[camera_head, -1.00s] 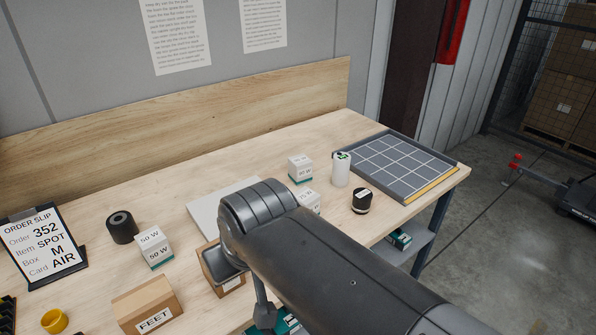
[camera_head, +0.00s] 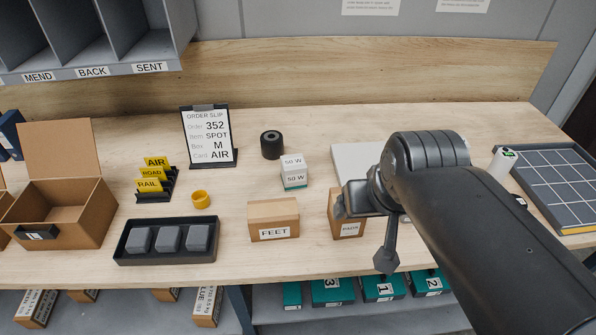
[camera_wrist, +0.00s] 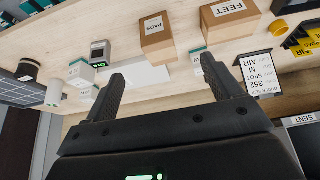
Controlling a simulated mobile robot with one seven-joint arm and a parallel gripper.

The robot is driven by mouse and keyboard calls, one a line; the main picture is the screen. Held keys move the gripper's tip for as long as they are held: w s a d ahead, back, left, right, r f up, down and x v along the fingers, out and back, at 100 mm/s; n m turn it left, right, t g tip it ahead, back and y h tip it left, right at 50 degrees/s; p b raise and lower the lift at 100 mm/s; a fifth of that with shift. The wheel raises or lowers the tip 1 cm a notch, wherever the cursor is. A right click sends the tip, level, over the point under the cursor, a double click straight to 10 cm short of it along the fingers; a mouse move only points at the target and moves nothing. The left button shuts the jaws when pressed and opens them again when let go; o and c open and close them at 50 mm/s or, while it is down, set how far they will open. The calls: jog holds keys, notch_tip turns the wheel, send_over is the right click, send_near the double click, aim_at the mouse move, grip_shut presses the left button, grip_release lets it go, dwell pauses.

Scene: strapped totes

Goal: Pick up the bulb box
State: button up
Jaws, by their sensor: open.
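A white bulb box (camera_head: 294,172) with a teal base, marked 50 W, stands on the bench in the head view, left of my arm. It appears in the wrist view (camera_wrist: 196,53) partly behind one finger. Two more white-and-teal boxes show in the wrist view, one upper (camera_wrist: 81,70) and one lower (camera_wrist: 88,92); my arm hides them in the head view. My gripper (camera_wrist: 162,70) is open, with nothing between its fingers, above the bench.
An order slip (camera_head: 209,137) reads SPOT, M, AIR. A black roll (camera_head: 271,145) stands behind the 50 W box. The FEET carton (camera_head: 273,220) and PADS carton (camera_head: 346,228) stand at the front. A gridded tray (camera_head: 560,185) lies at right, beside a white cylinder (camera_head: 502,163).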

jog(key=w+a+r+g, duration=0.2)
jog(key=w, duration=0.7)
jog(key=n+g, duration=0.2)
jog(key=g, duration=0.1)
send_over(293, 162)
jog(key=f, duration=0.9)
jog(key=shift+s+d+f, duration=0.2)
jog(key=shift+f, duration=0.05)
jog(key=shift+w+a+f, duration=0.1)
jog(key=shift+w+f, duration=0.05)
jog(key=shift+f, duration=0.1)
notch_tip(293, 162, down, 11)
jog(key=shift+w+r, duration=0.1)
jog(key=shift+r, duration=0.1)
jog(key=shift+c, duration=0.5)
jog(key=c, duration=1)
